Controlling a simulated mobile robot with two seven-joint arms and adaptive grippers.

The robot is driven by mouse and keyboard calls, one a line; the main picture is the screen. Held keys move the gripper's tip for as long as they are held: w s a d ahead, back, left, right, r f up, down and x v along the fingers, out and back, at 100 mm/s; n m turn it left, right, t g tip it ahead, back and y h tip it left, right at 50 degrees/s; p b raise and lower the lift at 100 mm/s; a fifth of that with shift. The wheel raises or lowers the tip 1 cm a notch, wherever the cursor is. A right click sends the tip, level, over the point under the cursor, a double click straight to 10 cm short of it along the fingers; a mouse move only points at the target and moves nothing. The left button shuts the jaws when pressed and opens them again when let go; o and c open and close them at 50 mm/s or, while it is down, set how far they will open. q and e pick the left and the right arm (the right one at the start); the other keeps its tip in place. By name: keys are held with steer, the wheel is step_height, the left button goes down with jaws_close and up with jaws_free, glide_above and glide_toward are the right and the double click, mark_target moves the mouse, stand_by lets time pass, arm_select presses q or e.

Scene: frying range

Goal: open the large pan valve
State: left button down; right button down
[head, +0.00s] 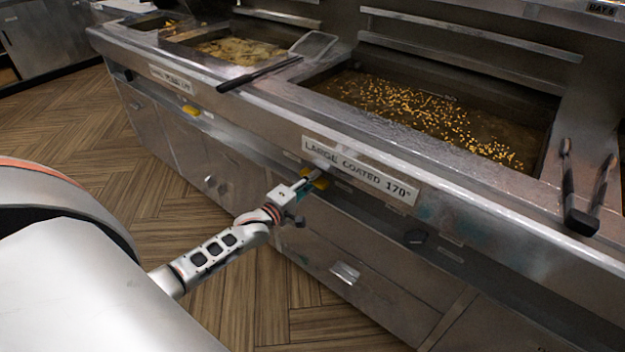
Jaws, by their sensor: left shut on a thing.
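The large pan (335,78) is at the upper right, filled with brown oil and many small golden pieces. A label (360,170) reading "LARGE COATED 170°" is on the fryer front below it. The large pan valve (321,182) has a yellow handle just under the label's left end. My left gripper (309,180) is shut on that yellow handle, and the gripper hides much of it. The valve body behind cannot be made out. My right gripper is not in view.
Another yellow handle (191,111) sits farther left on the front, below a smaller label. The wooden floor (120,140) is clear.

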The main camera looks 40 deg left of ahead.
arm_select(q)
steer(key=m, duration=0.2)
steer(key=shift+r+m+p, duration=0.1)
steer(key=shift+m+p, duration=0.2)
steer(key=shift+p, duration=0.1)
steer(key=m, duration=0.2)
steer(key=shift+m+p, duration=0.3)
steer(key=m, duration=0.2)
steer(key=shift+m, duration=0.4)
steer(key=m, duration=0.2)
steer(key=shift+m+p, duration=0.3)
steer(key=shift+p, duration=0.05)
steer(key=m, duration=0.4)
steer(key=shift+m, duration=1.3)
